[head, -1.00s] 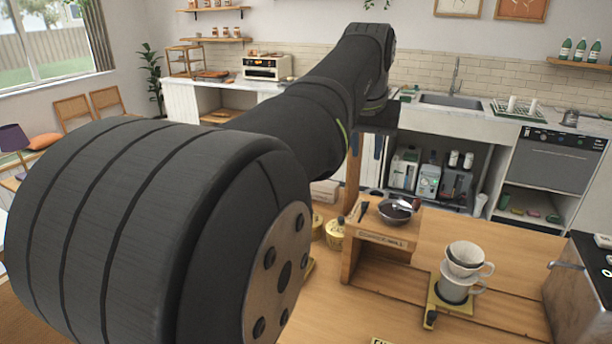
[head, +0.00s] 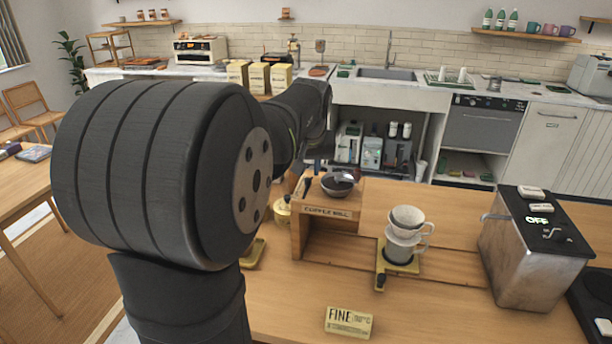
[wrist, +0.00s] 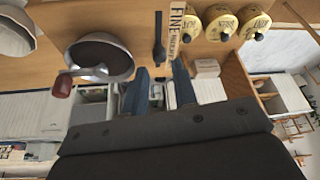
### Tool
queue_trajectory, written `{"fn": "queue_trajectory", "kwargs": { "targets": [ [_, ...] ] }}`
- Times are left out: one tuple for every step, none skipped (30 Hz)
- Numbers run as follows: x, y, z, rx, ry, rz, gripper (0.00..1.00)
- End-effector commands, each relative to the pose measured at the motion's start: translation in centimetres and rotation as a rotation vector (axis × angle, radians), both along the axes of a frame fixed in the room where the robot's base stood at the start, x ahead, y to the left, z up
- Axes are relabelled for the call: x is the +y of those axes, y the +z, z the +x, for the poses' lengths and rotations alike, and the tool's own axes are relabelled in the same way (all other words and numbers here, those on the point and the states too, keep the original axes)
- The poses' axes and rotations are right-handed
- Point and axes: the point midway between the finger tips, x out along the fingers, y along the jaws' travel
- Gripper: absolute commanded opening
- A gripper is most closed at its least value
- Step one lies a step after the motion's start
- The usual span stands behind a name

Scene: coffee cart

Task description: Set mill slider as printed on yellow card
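The yellow card (head: 349,321) lies on the counter in the head view; its large print reads FINE, and the smaller print is unclear. The coffee mill (head: 327,212) is a wooden stand with a dark bowl (head: 338,183) on top. In the wrist view, a dark slider strip (wrist: 160,30) runs beside a pale label (wrist: 177,25) whose top word reads FINE. A dark knob (wrist: 160,56) is at the strip's end nearest my gripper. My gripper (wrist: 160,68) is open, its two blue fingers apart with the knob in line with the gap. Contact cannot be told.
The bowl (wrist: 100,57) with its wooden-knobbed handle is left of the fingers. Yellow tins (wrist: 220,22) are at right. A white dripper (head: 405,218) stands on a yellow-based holder, and a metal machine (head: 530,255) is farther right.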

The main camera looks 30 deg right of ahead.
Motion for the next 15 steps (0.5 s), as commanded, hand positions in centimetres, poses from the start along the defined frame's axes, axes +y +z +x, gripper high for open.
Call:
{"fn": "queue_trajectory", "kwargs": {
  "targets": [
    [-0.1, -0.9, 0.3, 0.003, 0.000, 0.003, 0.26],
    [-0.2, -1.3, 0.4, 0.002, 0.000, 0.002, 0.26],
    [-0.3, -1.9, 0.6, 0.002, 0.000, 0.002, 0.26],
    [-0.4, -2.2, 0.7, 0.003, 0.000, 0.003, 0.26],
    [-0.5, -2.5, 0.8, 0.002, 0.000, 0.002, 0.26],
    [-0.5, -2.8, 1.0, 0.002, 0.000, 0.001, 0.26],
    [-0.6, -3.0, 1.0, 0.001, 0.000, 0.001, 0.26],
    [-0.6, -3.1, 1.1, 0.001, 0.000, 0.001, 0.26],
    [-0.7, -3.3, 1.1, 0.001, 0.000, 0.001, 0.26],
    [-0.7, -3.4, 1.2, 0.001, 0.000, 0.001, 0.26],
    [-0.7, -3.4, 1.2, 0.001, 0.000, 0.001, 0.26],
    [-0.7, -3.5, 1.2, 0.000, 0.000, 0.000, 0.26],
    [-0.7, -3.5, 1.2, 0.000, 0.000, 0.000, 0.26],
    [-0.7, -3.5, 1.2, 0.000, 0.000, 0.000, 0.26],
    [-0.7, -3.5, 1.2, 0.000, 0.000, 0.000, 0.26]
  ]
}}
